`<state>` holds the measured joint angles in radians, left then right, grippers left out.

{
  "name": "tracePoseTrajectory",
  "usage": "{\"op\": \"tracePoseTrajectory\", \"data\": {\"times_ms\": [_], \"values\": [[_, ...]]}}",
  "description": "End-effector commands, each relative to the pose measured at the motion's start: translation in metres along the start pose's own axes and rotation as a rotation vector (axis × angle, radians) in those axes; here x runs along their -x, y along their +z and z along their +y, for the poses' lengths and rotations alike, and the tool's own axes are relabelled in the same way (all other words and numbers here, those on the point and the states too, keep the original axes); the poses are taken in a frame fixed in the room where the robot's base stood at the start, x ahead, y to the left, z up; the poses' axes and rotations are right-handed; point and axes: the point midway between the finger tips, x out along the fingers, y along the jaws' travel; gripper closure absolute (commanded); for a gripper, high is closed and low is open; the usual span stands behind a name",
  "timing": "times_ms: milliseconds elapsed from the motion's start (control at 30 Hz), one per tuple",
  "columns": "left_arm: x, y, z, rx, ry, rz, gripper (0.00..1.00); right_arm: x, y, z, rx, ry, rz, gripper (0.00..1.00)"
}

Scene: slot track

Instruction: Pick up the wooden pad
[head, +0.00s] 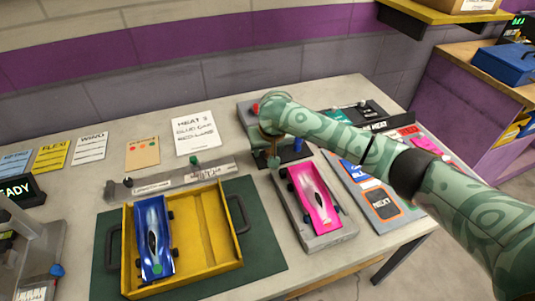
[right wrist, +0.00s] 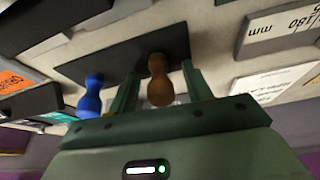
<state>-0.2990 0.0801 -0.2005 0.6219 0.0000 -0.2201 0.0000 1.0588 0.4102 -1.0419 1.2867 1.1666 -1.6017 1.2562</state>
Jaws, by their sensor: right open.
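In the right wrist view a brown, wood-coloured, pawn-shaped piece (right wrist: 158,80), which I take for the wooden pad, stands on a dark plate. My right gripper (right wrist: 160,92) is open, with one green finger on each side of it. I see gaps between the fingers and the piece. In the head view my right gripper (head: 271,157) reaches down over the dark plate at the back of the table and hides the brown piece. A similar blue piece (right wrist: 88,97) stands beside the fingers; it also shows in the head view (head: 297,145). My left gripper is not in view.
A pink car (head: 315,198) sits on a grey block in front of my right gripper. A yellow tray (head: 215,262) with a blue car (head: 154,240) stands on a green mat at the left. A grey rail (head: 180,178) lies behind the tray. A board with cards (head: 382,203) is at the right.

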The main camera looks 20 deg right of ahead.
Motion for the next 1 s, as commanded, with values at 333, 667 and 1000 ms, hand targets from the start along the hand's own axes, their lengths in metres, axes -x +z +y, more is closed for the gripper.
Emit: {"op": "tracePoseTrajectory", "data": {"times_ms": [333,667,1000], "values": [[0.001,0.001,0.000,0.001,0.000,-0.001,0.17,0.002,-0.001,0.000,0.000,0.000,0.001,0.99],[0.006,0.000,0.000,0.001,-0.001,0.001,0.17,0.010,-0.004,0.000,-0.001,-0.001,0.002,1.00],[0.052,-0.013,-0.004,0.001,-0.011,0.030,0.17,0.082,-0.004,0.005,0.002,-0.003,0.005,1.00]]}}
